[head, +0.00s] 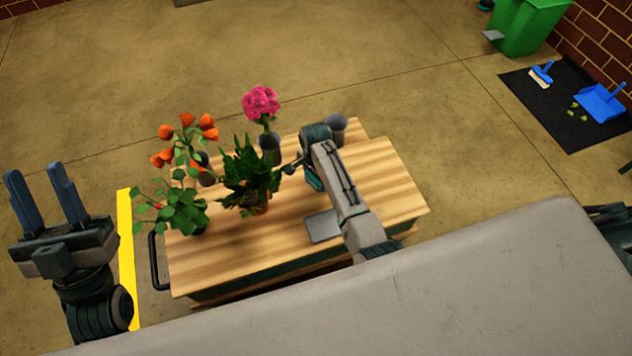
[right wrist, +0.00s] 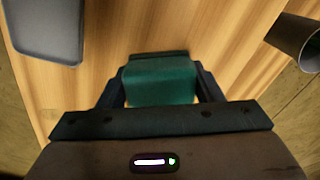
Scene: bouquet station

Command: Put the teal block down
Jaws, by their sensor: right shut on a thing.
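The teal block (right wrist: 160,82) sits between the fingers of my right gripper (right wrist: 160,88), which is shut on it, in the right wrist view. The wooden table top is in view beneath the block; whether the block touches it I cannot tell. In the head view my right arm reaches over the wooden table (head: 255,262), and its hand hides most of the block. My left gripper (head: 46,205) is open and empty, left of the table, with its two fingers apart and pointing up.
Orange flowers (head: 187,140), a leafy plant (head: 248,172) and a pink flower (head: 261,103) stand on the table's left and back. A grey cup (head: 335,128) stands at the back; it also shows in the wrist view (right wrist: 297,40). A grey tray (head: 322,226) lies at the front.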

